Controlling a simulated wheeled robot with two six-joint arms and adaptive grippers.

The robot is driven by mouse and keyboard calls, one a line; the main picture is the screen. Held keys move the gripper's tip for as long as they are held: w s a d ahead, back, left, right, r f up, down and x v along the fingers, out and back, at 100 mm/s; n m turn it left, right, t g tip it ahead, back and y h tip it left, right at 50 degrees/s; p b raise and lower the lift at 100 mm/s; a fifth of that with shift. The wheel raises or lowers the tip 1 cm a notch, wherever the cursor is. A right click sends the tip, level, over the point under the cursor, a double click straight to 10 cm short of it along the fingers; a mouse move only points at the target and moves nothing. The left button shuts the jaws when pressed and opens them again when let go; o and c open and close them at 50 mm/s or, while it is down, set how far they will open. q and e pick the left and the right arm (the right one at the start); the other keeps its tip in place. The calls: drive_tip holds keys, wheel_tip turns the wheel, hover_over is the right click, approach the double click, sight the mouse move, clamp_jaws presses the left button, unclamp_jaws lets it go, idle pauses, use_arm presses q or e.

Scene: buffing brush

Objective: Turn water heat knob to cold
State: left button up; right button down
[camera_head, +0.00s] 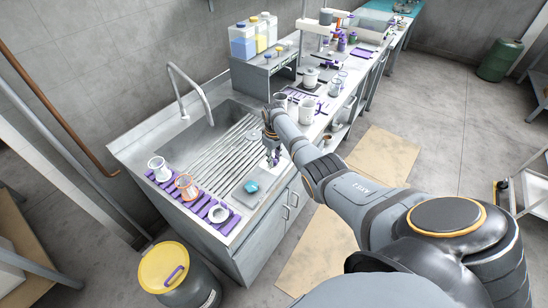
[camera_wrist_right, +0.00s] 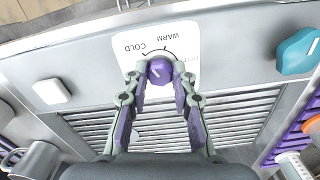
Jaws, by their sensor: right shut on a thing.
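The purple heat knob (camera_wrist_right: 161,71) sits on a white dial plate (camera_wrist_right: 122,44) marked COLD, WARM and a partly hidden third label. A pale line shows on the knob; exactly where it points is hard to tell. My right gripper (camera_wrist_right: 158,78) has its fingertips on both sides of the knob and is shut on it. In the head view my right gripper (camera_head: 272,158) reaches down to the sink counter's front edge, and the knob is too small to make out. My left gripper is in neither view.
A steel sink with a ribbed drainboard (camera_head: 215,150) lies beside the gripper. Cups stand on a purple rack (camera_head: 163,188). A yellow-lidded bin (camera_head: 164,268) stands below.

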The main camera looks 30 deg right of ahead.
drive_tip(key=shift+w+n, duration=0.1)
drive_tip(key=shift+n, duration=0.9)
drive_tip(key=c, duration=1.1)
unclamp_jaws()
wheel_tip(320, 180, up, 12)
